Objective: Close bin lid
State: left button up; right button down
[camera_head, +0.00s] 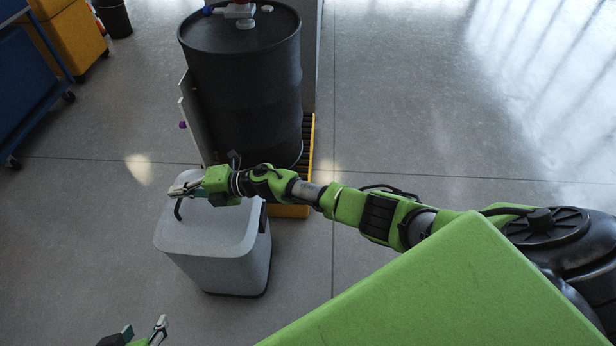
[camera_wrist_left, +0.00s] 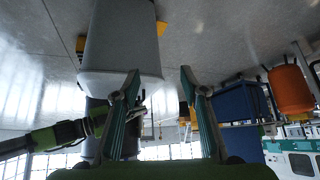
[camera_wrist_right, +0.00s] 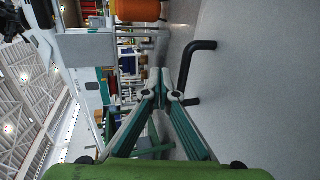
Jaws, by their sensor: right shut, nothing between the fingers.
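The light grey bin (camera_head: 220,268) stands on the floor in front of a black drum. Its lid (camera_head: 225,232) looks down flat on the rim; a small gap could not be told from here. The lid's black bent handle (camera_head: 178,208) shows beside my right gripper (camera_head: 180,190), which is shut and empty over the lid's back left part. In the right wrist view the handle (camera_wrist_right: 203,46) is to the right of the closed fingertips (camera_wrist_right: 161,74), apart from them. My left gripper (camera_head: 143,332) is open and empty, low in front of the bin; the bin (camera_wrist_left: 122,40) also shows in the left wrist view.
The black drum (camera_head: 245,95) stands on a yellow-edged pallet (camera_head: 309,135) right behind the bin. A thin upright panel (camera_head: 196,118) is at the drum's left. A blue cart (camera_head: 32,85) and yellow cabinet (camera_head: 75,38) are at the far left. The floor left of the bin is clear.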

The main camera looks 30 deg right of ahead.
jog(key=shift+w+a+f, duration=0.1)
jog(key=shift+a+f, duration=0.05)
jog(key=shift+f, duration=0.25)
pick_arm(q)
jog(key=shift+t, duration=0.9)
jog(key=w+r, duration=0.1)
jog(key=w+d+r, duration=0.1)
jog(key=w, duration=0.1)
jog(key=shift+w+d+r, duration=0.1)
jog(key=shift+w+r, duration=0.1)
jog(key=shift+w, duration=0.05)
